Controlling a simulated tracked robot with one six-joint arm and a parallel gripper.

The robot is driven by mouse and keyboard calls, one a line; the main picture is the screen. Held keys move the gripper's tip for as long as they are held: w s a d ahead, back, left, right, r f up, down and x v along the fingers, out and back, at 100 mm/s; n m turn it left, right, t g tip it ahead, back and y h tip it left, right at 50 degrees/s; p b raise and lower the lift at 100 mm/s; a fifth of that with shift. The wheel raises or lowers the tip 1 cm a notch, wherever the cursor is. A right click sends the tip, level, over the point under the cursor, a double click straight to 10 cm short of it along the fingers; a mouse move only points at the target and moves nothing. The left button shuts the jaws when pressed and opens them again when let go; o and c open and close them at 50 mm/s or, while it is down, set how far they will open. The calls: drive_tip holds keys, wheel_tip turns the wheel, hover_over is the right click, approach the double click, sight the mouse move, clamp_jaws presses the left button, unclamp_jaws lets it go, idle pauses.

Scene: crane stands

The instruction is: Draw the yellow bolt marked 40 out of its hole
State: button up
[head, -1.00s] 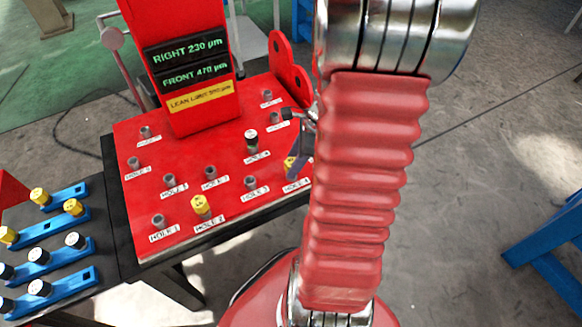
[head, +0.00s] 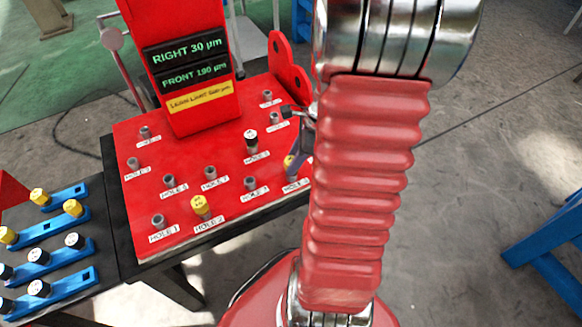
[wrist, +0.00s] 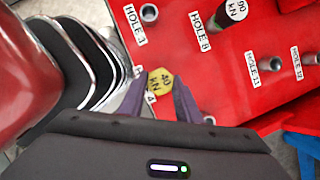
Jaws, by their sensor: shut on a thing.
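The yellow bolt (wrist: 160,80) marked 40 kN stands at hole 4 of the red plate (head: 180,235). In the wrist view its head shows between the two dark fingers of my gripper (wrist: 159,94), which is shut on it. In the head view the same bolt (head: 289,162) shows beside the fingers at the plate's right edge, partly hidden by my arm. How deep its shank sits in the hole is hidden.
Another yellow bolt (head: 200,206) stands at hole 2, and a black bolt with a white top (head: 250,139) stands farther back. Blue racks (head: 50,287) with several bolts lie left.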

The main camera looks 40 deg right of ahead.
drive_tip(key=shift+r, duration=2.6)
